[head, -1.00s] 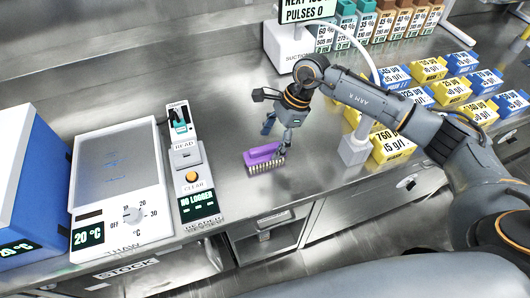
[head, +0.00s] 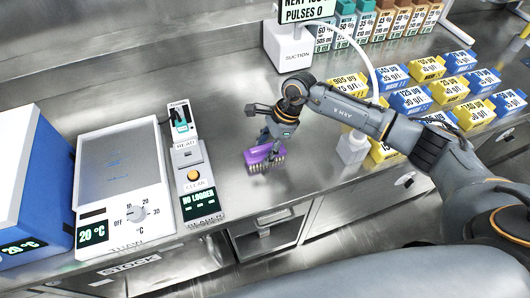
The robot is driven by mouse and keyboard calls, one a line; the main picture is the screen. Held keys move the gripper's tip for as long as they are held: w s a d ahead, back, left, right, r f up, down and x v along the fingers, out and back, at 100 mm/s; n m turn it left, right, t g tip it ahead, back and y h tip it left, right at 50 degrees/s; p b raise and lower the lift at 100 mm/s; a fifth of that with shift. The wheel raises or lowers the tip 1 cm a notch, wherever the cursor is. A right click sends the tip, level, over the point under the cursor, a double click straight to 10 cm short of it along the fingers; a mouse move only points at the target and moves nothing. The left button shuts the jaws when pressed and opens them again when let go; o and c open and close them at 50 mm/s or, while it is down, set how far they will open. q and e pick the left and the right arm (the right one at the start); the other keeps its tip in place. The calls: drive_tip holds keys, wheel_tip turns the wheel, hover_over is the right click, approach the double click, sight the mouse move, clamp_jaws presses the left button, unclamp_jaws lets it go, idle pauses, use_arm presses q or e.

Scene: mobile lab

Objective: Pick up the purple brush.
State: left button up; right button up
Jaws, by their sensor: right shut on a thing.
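The purple brush (head: 257,155) with pale bristles stands bristles down on the steel counter, near its front edge, in the middle of the head view. My right gripper (head: 271,150) is over the brush from above, its fingers shut on the purple body. The fingers hide part of the brush's top. I cannot tell whether the bristles are touching the counter. My left gripper is not in view.
Left of the brush stand a reader (head: 193,180) and a thaw plate (head: 120,175). A suction stand (head: 288,50) is behind. A white bottle (head: 352,149) and rows of yellow and blue boxes (head: 410,99) are to the right. Bare counter surrounds the brush.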

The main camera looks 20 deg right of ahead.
drive_tip(key=shift+r, duration=0.6)
drive_tip(key=s+a+r+b, duration=0.4)
drive_tip(key=s+a+r, duration=0.4)
drive_tip(key=s+r, duration=0.3)
drive_tip(key=shift+s+r+b, duration=0.3)
drive_tip(key=shift+r, duration=0.15)
